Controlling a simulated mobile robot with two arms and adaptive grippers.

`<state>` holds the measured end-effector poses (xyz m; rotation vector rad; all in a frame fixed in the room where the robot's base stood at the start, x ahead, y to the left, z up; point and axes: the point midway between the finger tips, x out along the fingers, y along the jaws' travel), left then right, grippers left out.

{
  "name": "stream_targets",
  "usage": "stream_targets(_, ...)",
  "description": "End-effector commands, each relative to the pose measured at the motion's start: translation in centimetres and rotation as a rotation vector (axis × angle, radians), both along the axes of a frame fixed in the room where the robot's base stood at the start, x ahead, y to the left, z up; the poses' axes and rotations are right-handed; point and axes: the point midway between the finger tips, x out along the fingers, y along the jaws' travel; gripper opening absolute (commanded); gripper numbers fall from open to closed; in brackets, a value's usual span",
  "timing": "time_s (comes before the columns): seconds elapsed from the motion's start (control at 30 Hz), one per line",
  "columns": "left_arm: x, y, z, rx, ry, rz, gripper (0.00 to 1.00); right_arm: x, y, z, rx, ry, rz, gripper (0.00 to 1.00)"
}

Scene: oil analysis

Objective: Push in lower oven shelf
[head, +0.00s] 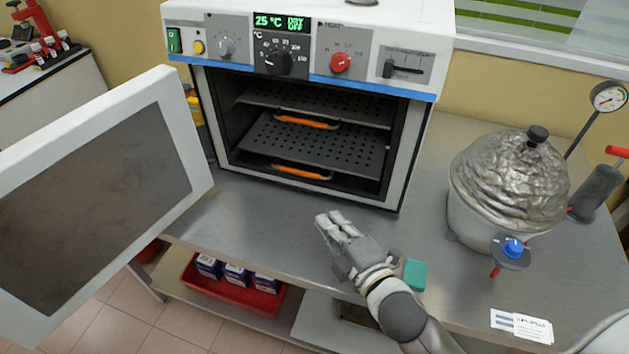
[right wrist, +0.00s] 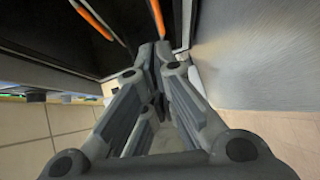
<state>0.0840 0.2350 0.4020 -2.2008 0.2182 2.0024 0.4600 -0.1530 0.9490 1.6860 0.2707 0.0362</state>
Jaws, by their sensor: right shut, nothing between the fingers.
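The oven (head: 300,110) stands on the metal bench with its door (head: 100,200) swung wide open to the left. Inside are two dark perforated shelves, each with an orange handle at its front. The lower shelf (head: 315,145) has its handle (head: 301,171) near the oven opening. The upper shelf (head: 320,106) sits above it, with its handle (head: 307,121) further in. My right gripper (head: 328,222) is shut and empty, over the bench in front of the oven, apart from the shelves. In the right wrist view its closed fingertips (right wrist: 154,50) show near two orange handles. My left gripper is not in view.
A foil-covered vessel (head: 508,185) with a black knob stands on the bench at right, near a gauge (head: 608,97). A small green block (head: 415,274) lies beside my right wrist. A red tray (head: 232,290) with boxes is on the shelf below.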

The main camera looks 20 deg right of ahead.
Motion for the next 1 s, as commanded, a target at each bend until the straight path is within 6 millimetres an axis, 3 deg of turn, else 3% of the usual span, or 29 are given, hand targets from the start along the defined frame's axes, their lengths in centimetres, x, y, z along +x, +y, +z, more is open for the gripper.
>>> stream_targets(0.5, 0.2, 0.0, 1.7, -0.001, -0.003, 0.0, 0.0, 8.4, 1.7, -0.9, 0.004, 0.0, -0.002, 0.0)
stream_targets(0.6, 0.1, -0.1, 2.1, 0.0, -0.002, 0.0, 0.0, 9.7, 0.9, -1.2, 0.001, 0.0, -0.002, 0.0)
stream_targets(1.0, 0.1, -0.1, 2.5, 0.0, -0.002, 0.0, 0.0, 11.7, -0.5, -1.9, 0.003, 0.001, -0.001, 0.0)
